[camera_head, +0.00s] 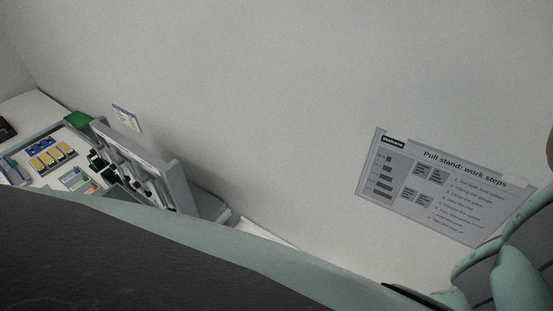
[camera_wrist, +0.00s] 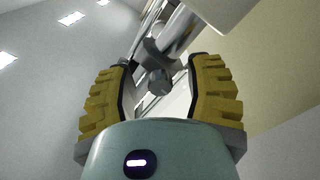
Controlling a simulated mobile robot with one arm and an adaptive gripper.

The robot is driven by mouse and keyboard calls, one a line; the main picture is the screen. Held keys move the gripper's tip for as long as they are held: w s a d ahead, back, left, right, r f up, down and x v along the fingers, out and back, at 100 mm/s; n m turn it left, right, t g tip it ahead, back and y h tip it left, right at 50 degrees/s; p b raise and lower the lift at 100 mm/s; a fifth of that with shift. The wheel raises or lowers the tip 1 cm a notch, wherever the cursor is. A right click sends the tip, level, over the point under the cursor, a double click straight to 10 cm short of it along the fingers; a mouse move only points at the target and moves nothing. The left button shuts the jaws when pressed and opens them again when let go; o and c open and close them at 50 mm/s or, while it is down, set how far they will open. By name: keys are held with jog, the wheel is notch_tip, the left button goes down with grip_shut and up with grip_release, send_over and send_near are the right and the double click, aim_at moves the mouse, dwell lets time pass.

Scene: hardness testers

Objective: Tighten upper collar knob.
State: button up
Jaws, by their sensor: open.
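In the wrist view, a small grey knob (camera_wrist: 158,82) sticks out of a grey collar (camera_wrist: 157,55) clamped on a metal post (camera_wrist: 183,32). I cannot tell from this view alone whether this is the upper collar. My gripper (camera_wrist: 163,68) is open, with its yellow ridged fingers on either side of the knob. A gap shows between the knob and each finger, and nothing is held. The knob, the collar and my gripper do not show in the head view.
In the head view, a wall sign (camera_head: 428,190) reads "Pull stand: work steps". A bench at the left holds a grey case (camera_head: 178,185), yellow-and-white items (camera_head: 52,157) and a green block (camera_head: 77,120). A pale housing (camera_wrist: 222,12) sits close by the post in the wrist view.

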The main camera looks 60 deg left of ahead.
grip_shut()
dwell(0.3)
